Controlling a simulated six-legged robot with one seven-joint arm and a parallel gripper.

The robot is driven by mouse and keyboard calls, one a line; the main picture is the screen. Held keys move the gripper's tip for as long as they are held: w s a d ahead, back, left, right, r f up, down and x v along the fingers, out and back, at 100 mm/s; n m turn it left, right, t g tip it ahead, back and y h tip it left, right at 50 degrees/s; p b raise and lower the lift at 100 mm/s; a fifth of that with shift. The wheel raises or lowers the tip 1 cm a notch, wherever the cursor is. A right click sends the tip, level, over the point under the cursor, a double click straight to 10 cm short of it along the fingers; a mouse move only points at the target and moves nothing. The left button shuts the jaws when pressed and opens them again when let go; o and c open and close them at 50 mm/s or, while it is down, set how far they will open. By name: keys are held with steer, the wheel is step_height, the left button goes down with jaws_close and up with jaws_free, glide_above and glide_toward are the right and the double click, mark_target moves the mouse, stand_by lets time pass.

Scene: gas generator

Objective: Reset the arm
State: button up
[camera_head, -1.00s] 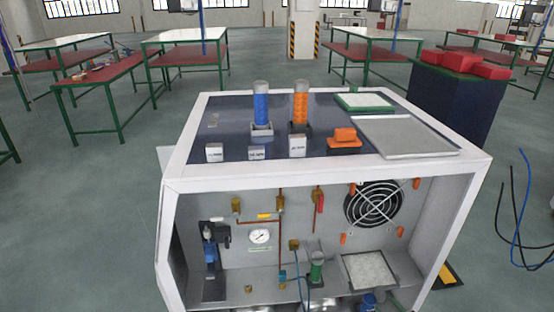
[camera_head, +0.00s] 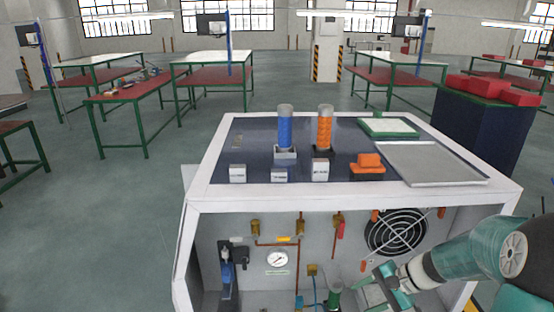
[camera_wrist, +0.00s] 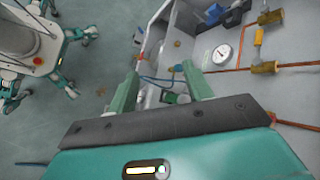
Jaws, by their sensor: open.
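My gripper (camera_head: 388,288) is at the lower right of the head view, in front of the gas generator (camera_head: 352,201), near the lower part of its open front. In the wrist view my gripper (camera_wrist: 160,88) has its two green fingers apart with nothing held between them. Past the fingers are the generator's inner panel, a round gauge (camera_wrist: 222,54), brass fittings (camera_wrist: 266,67) and copper pipes. In the head view the gauge (camera_head: 277,259) sits on the back panel. My arm partly hides the lower right of the open front, by the fan (camera_head: 395,232).
On the generator's top stand a blue cylinder (camera_head: 285,130), an orange cylinder (camera_head: 324,130), white labelled blocks, an orange block (camera_head: 369,163), a green-framed tray (camera_head: 388,126) and a grey tray (camera_head: 431,168). Green-framed tables and a dark cabinet (camera_head: 486,118) stand behind.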

steer(key=s+a+r+n+t+h, duration=0.1)
steer(key=s+a+r+n+h, duration=0.2)
steer(key=s+r, duration=0.6)
steer(key=s+a+r+n+t+h, duration=0.2)
steer(key=s+a+r+n+h, duration=0.2)
steer(key=s+r+n, duration=0.3)
steer(key=shift+s+a+r+h, duration=0.2)
steer(key=shift+s+r+h, duration=0.5)
steer(key=shift+s+r, duration=0.7)
